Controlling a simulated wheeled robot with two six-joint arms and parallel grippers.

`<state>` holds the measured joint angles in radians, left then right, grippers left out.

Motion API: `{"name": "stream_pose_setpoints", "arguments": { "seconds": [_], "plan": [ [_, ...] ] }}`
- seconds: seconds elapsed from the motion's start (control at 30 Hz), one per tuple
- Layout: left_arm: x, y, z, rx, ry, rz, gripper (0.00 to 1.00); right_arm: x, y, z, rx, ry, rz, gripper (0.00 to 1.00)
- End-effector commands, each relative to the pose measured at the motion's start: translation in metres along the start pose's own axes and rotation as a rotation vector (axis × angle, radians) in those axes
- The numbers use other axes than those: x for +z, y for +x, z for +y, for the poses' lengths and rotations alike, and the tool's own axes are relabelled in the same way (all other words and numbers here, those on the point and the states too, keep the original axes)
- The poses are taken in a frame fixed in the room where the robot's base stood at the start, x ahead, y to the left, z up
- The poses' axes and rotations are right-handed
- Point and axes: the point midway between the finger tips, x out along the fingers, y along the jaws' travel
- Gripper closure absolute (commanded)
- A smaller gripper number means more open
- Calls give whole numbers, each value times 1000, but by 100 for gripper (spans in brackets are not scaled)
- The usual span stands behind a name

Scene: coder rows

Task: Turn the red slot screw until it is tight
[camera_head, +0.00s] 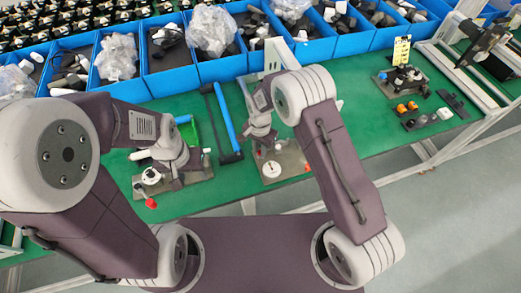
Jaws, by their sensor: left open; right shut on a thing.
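A red-tipped handle (151,203) sticks out at that plate's front. My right gripper (265,149) points down over a second grey plate (291,160) with a white round part (272,170). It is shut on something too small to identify. A small red spot (307,168) shows at this plate's right edge. I cannot make out a slot in either red thing.
Blue bins (220,66) with bagged and loose parts line the bench's back. A black and blue tool (225,120) lies between the plates. Another fixture (402,78) and orange and black parts (406,107) stand at right.

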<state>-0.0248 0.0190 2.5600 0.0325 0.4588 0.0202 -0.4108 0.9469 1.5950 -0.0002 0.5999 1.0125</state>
Motion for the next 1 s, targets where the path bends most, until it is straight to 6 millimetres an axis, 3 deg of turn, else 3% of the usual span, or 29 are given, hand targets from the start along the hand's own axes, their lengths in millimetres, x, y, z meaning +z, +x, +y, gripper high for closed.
{"name": "stream_pose_setpoints", "arguments": {
  "seconds": [0.3, 0.7, 0.97, 1.0],
  "plan": [
    [0, 0, 0, 0, 0, 0, 51, 0, 0, 0, 0, 48, 0, 100],
    [-1, -7, 0, 0, 0, 0, 51, 0, 1, 0, 0, 853, 0, 100],
    [-1, -7, 0, 0, 0, 0, 51, 0, 2, 0, 0, 921, 0, 100],
    [-1, -7, 0, 0, 0, 0, 51, 0, 2, 0, 0, 921, 0, 78]
  ]
}}
